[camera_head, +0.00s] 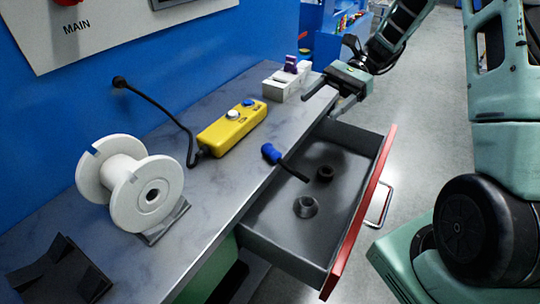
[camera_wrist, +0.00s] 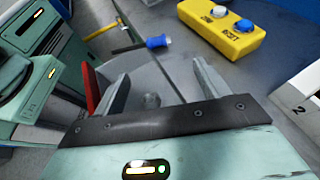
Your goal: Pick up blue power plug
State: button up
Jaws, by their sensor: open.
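The blue power plug (camera_head: 270,153) lies on the bench top near its front edge, with a dark part sticking out over the open drawer. It also shows in the wrist view (camera_wrist: 156,41), beyond the fingertips and a little left of the picture's middle. My gripper (camera_head: 328,97) is above the far end of the bench edge, clear of the plug. Its two fingers (camera_wrist: 160,72) are spread apart with nothing between them.
The red-fronted drawer (camera_head: 256,222) is pulled out and holds two small round parts. A yellow button box (camera_head: 231,128), a white spool (camera_head: 128,182) on a stand and a white block (camera_head: 281,86) stand on the bench. The bench top around the plug is clear.

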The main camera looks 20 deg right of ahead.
send_near(272, 147)
jog(key=x, duration=0.5)
jog(key=shift+w+f, duration=0.2)
jog(key=shift+f, duration=0.1)
jog(key=shift+p+x, duration=0.4)
jog(key=shift+x, duration=2.25)
jog(key=shift+s+r, duration=0.1)
jog(key=shift+r, duration=0.1)
jog(key=c, duration=1.1)
jog(key=shift+c, duration=0.2)
